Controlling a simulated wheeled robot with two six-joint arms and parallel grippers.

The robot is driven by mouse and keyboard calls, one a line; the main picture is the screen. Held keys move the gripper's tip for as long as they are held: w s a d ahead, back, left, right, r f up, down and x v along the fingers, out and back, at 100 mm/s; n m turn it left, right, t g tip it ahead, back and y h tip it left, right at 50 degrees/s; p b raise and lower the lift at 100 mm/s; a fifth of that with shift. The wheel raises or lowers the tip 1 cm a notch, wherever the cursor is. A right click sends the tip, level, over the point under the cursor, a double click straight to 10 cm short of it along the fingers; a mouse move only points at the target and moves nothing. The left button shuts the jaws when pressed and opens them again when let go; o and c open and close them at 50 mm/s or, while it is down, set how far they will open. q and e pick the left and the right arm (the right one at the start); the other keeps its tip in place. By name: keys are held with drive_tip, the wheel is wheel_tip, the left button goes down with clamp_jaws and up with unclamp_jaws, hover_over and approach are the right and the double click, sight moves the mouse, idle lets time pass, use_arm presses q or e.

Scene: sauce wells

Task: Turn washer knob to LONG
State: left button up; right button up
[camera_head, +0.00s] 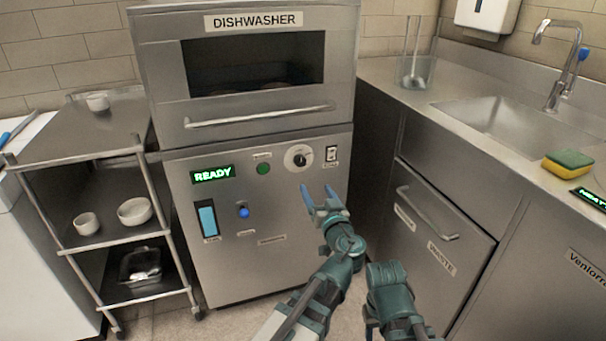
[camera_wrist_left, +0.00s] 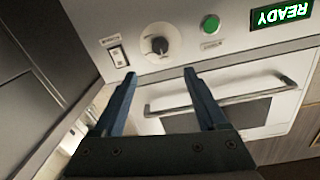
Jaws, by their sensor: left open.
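The washer knob (camera_head: 299,157) is a small dark knob on a round pale dial, at the upper right of the dishwasher's front panel. It also shows upside down in the left wrist view (camera_wrist_left: 160,46). The dial's lettering is too small to read, so I cannot tell its setting. My left gripper (camera_head: 319,188) is open and empty, in front of the panel and a little below the knob in the head view. In the left wrist view the knob appears beyond the gap between the fingertips (camera_wrist_left: 160,75), with nothing touching it.
A green button (camera_head: 263,168) and a switch (camera_head: 331,154) flank the knob. A lit READY display (camera_head: 212,174) is farther left. The hood's handle (camera_head: 258,116) juts out above. A cart (camera_head: 78,150) stands left; a sink counter (camera_head: 470,130) stands right.

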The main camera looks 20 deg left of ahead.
sight(301, 162)
use_arm(q)
drive_tip(key=x, duration=1.3)
drive_tip(key=shift+w+a, duration=0.2)
drive_tip(key=shift+w, duration=0.1)
clamp_jaws()
